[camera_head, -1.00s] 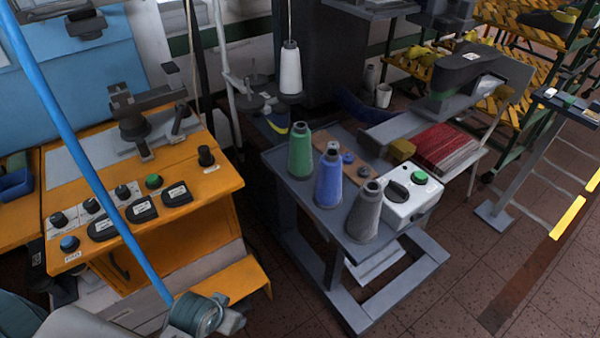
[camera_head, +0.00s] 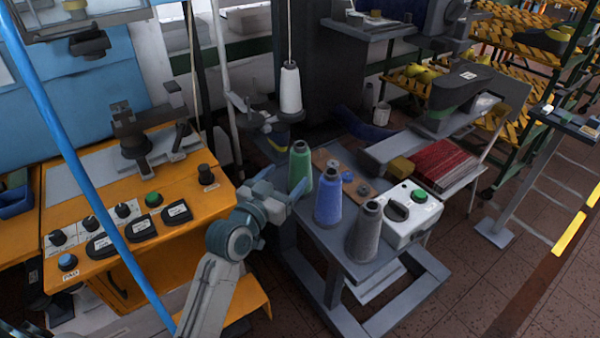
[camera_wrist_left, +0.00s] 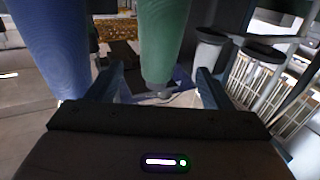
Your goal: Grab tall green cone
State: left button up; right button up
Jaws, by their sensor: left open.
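The tall green cone (camera_head: 300,171) stands upright at the left corner of the grey table in the head view. My left gripper (camera_head: 284,190) is open at the left side of this cone, at about its lower half. In the left wrist view the green cone (camera_wrist_left: 163,40) shows between the two spread fingers (camera_wrist_left: 160,76); I cannot tell whether either finger touches it. The blue cone (camera_head: 328,196) stands just right of the green one and shows large at the left in the wrist view (camera_wrist_left: 52,45). My right gripper is not in view.
A grey cone (camera_head: 364,232) stands at the table's front, beside a white control box (camera_head: 408,213). A white cone (camera_head: 290,90) is behind. The orange machine bench (camera_head: 190,188) lies left of the table (camera_head: 352,262). A blue pole (camera_head: 75,145) crosses the left side.

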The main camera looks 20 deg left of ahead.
aim_at(295, 168)
pick_arm(q)
jog(key=x, duration=0.4)
jog(key=shift+w+d+p, duration=0.15)
jog(key=shift+w+p, duration=0.3)
jog(key=x, duration=0.2)
jog(key=p+x, duration=0.1)
jog(key=shift+w+f, duration=0.25)
jog(key=shift+w, duration=0.05)
jog(key=shift+w+d+f, duration=0.15)
jog(key=shift+w, duration=0.3)
jog(key=shift+s, duration=0.1)
jog(key=c, duration=1.2)
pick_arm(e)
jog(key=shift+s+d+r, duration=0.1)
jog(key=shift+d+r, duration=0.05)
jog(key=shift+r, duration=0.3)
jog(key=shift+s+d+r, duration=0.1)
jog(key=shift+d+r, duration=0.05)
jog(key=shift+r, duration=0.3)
